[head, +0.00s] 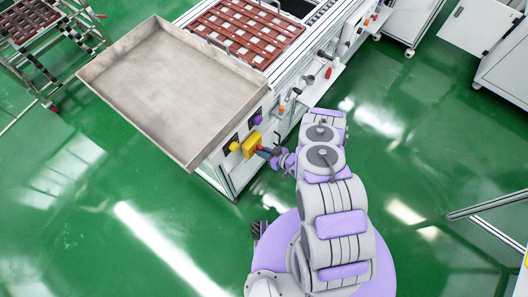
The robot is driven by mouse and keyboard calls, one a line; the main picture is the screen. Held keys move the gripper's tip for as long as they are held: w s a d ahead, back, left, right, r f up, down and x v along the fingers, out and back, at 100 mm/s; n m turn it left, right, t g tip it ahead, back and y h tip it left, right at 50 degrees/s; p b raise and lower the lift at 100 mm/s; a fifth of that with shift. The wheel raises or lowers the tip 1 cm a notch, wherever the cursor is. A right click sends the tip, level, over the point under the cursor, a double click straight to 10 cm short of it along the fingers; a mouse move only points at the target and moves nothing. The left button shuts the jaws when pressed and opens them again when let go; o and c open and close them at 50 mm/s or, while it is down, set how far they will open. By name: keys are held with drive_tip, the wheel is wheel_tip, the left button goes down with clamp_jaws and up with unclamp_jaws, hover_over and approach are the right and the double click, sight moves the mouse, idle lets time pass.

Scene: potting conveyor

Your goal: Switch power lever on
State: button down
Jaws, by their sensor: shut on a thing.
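A yellow switch box (251,143) is mounted on the front of the white conveyor machine, below the metal tray. The power lever (263,149), a small dark piece with a reddish part, sticks out from the right side of this box. My gripper (273,153) is at the lever's end and is shut on it. The fingers are small and dark in this view, and they partly hide the lever. The lever's exact angle is hard to tell.
A large metal tray (150,75) overhangs the machine's left end, close above the switch box. A yellow knob (234,147) and a purple knob (257,120) are near the box. Brown pot trays (245,30) lie on the conveyor. Green floor (390,130) is open to the right.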

drive_tip(key=shift+w+d+m+g+y+b, duration=0.1)
drive_tip(key=shift+w+m+g+y+b, duration=0.15)
drive_tip(key=shift+m+g+y+b, duration=0.4)
drive_tip(key=shift+w+m+g+y+b, duration=0.15)
drive_tip(key=shift+w+m+y+b, duration=0.2)
drive_tip(key=shift+m, duration=0.6)
drive_tip(key=shift+s, duration=0.15)
drive_tip(key=c, duration=1)
unclamp_jaws()
drive_tip(key=shift+c, duration=0.2)
drive_tip(key=shift+a, duration=0.2)
